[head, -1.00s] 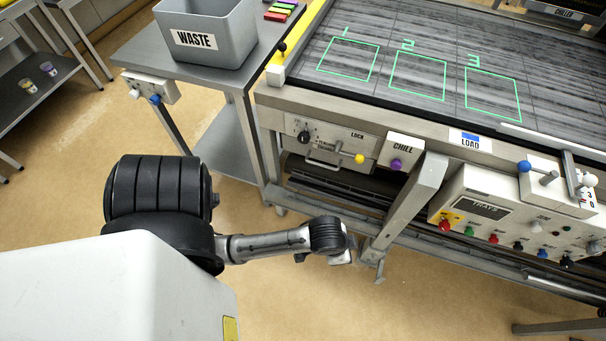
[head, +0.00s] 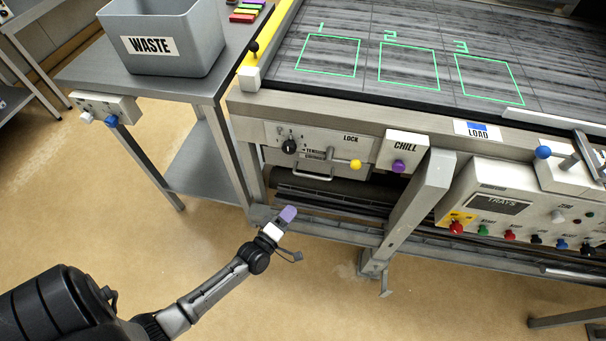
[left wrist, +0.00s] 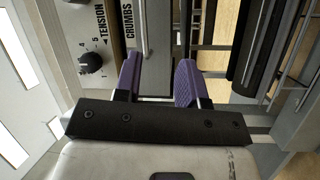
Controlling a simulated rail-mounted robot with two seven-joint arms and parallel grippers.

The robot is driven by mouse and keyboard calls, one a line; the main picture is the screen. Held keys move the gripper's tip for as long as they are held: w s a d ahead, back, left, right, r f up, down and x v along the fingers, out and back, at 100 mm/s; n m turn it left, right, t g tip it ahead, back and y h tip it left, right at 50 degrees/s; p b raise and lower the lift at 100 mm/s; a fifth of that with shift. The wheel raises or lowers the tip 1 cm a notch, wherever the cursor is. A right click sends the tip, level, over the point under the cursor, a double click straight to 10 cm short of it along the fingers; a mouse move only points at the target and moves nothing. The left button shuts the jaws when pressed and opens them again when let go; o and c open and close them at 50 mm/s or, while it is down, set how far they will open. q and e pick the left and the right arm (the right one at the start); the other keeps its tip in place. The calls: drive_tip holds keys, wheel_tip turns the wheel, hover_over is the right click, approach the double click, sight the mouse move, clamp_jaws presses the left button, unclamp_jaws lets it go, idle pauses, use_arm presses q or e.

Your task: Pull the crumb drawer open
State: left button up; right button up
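The crumb drawer (head: 345,172) is in the front of the machine, below the lock panel, and a bar handle (head: 314,178) shows on its front. In the left wrist view the CRUMBS label (left wrist: 130,24) is beside a long grey bar (left wrist: 144,35) that looks like the handle. My left gripper (head: 288,214) is below and in front of the drawer in the head view, apart from the handle. In the left wrist view its two purple fingers (left wrist: 158,82) are spread with nothing held between them. My right gripper is not in view.
A tension knob (head: 289,147) and a yellow-tipped lock lever (head: 355,164) are near the drawer. A purple CHILL button (head: 398,166) and a slanted frame leg (head: 408,210) are to the right. A side table (head: 90,72) bears the WASTE bin (head: 190,45).

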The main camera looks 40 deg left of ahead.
sight(313, 176)
use_arm(q)
drive_tip(key=w+r+b, duration=0.1)
drive_tip(key=w, duration=0.3)
drive_tip(key=w+a+r+n+b, duration=0.1)
drive_tip(key=w, duration=0.3)
drive_tip(key=w+a+r+n+t+b, duration=0.1)
drive_tip(key=w+r, duration=0.1)
drive_tip(key=w, duration=0.3)
drive_tip(key=shift+w+a, duration=0.1)
drive_tip(key=shift+a, duration=0.05)
drive_tip(key=shift+c, duration=0.4)
drive_tip(key=c, duration=0.3)
clamp_jaws()
